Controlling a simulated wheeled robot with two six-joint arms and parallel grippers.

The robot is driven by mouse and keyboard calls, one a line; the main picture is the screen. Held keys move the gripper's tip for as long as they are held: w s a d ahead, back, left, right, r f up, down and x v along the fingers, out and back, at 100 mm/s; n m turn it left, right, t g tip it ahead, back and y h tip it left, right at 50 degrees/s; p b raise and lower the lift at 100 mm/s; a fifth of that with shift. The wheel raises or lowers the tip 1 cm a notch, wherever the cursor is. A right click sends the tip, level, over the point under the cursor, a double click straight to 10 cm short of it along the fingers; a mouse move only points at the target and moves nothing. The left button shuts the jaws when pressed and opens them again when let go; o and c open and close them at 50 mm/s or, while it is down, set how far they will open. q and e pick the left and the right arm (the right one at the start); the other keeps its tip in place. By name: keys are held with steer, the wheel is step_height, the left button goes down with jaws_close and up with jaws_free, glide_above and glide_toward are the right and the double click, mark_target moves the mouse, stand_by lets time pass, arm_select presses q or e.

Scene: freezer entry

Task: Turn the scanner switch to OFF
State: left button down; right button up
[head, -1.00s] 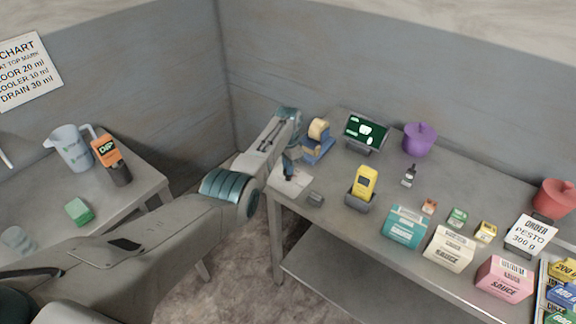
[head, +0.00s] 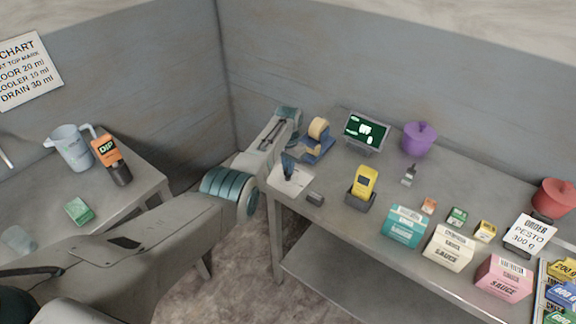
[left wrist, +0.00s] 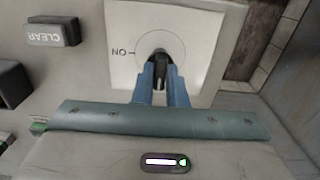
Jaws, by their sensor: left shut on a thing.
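The scanner switch is a dark knob (left wrist: 160,62) on a white plate (left wrist: 205,40) in the left wrist view. The plate has a circle around the knob and an upside-down ON mark (left wrist: 123,53) to its left. An OFF mark does not show. My left gripper (left wrist: 161,80) has its two blue fingers shut on the knob, covering part of it. In the head view my left gripper (head: 288,167) reaches down to the white plate (head: 296,181) at the table's left end. My right gripper is out of view.
A grey CLEAR button (left wrist: 52,32) sits beside the plate. A yellow scanner (head: 365,182) stands in a dark cradle. A tape dispenser (head: 318,142), a screen (head: 366,132) and a purple pot (head: 419,138) are behind. Boxes, including a teal one (head: 404,224), line the front.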

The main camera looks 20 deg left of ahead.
arm_select(q)
steer(key=c, duration=1.5)
jaws_free()
steer(key=shift+o, duration=0.2)
steer(key=shift+r, duration=0.1)
step_height(320, 180, up, 11)
steer(key=b, duration=0.2)
steer(key=shift+f, duration=0.2)
